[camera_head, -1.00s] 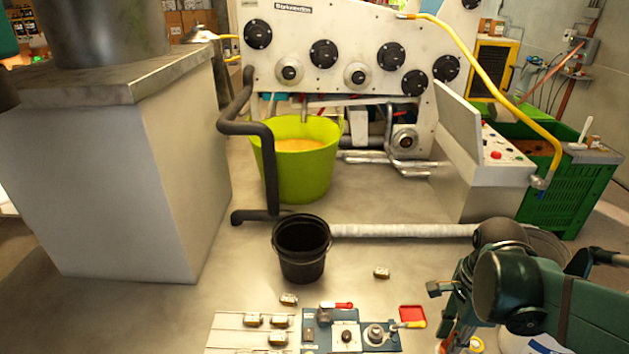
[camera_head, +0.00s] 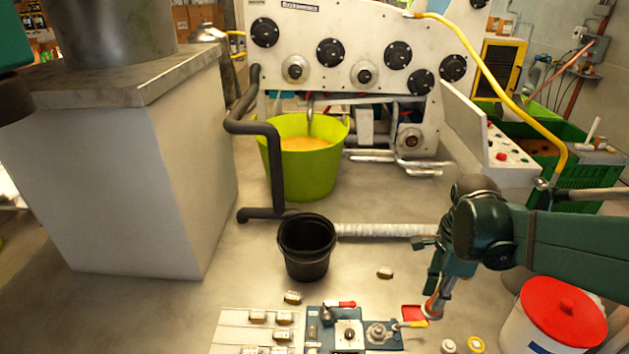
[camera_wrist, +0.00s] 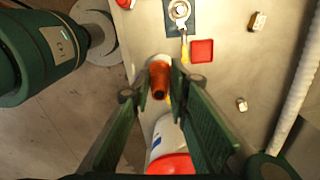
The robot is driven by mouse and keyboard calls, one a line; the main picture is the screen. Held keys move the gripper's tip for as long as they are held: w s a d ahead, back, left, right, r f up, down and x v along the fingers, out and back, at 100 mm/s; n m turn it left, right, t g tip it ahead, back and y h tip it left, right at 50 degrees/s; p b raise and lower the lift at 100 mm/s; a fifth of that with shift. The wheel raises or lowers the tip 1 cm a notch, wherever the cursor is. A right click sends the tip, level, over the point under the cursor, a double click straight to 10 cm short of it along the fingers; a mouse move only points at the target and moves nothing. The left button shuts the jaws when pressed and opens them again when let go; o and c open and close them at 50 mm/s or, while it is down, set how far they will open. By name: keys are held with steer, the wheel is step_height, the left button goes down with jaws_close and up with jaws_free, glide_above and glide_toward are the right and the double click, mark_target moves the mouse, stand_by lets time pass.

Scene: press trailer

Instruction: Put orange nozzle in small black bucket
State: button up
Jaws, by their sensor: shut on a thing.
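The orange nozzle (camera_wrist: 160,80) is between the two green fingers of my gripper (camera_wrist: 161,72) in the wrist view. My gripper is shut on it. In the head view my gripper (camera_head: 437,296) points down at the lower right, and the orange nozzle (camera_head: 431,309) shows at its tip, partly hidden by the fingers. The small black bucket (camera_head: 306,271) stands upright on the floor, left of and beyond my gripper. Its visible inside looks dark and empty. It is not seen in the wrist view.
A white bucket with a red lid (camera_head: 563,312) stands right of my gripper. Panels with small parts (camera_head: 322,335) lie in front of the black bucket. A lime tub (camera_head: 325,180) and a pale hose (camera_head: 385,230) lie beyond. Open floor separates my gripper from the black bucket.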

steer(key=w+a+r+p, duration=0.1)
steer(key=w+a+p, duration=0.3)
steer(key=w+a, duration=0.8)
steer(key=w+a+p, duration=0.4)
steer(key=w+a, duration=0.5)
steer(key=w, duration=0.7)
steer(key=w+a+f+p, duration=0.4)
steer(key=w+a, duration=0.3)
steer(key=a, duration=0.6)
step_height(320, 180, down, 11)
steer(key=shift+w+f, duration=0.2)
steer(key=shift+f, duration=0.1)
step_height(320, 180, down, 6)
steer(key=shift+f, duration=0.1)
steer(key=shift+f, duration=1.8)
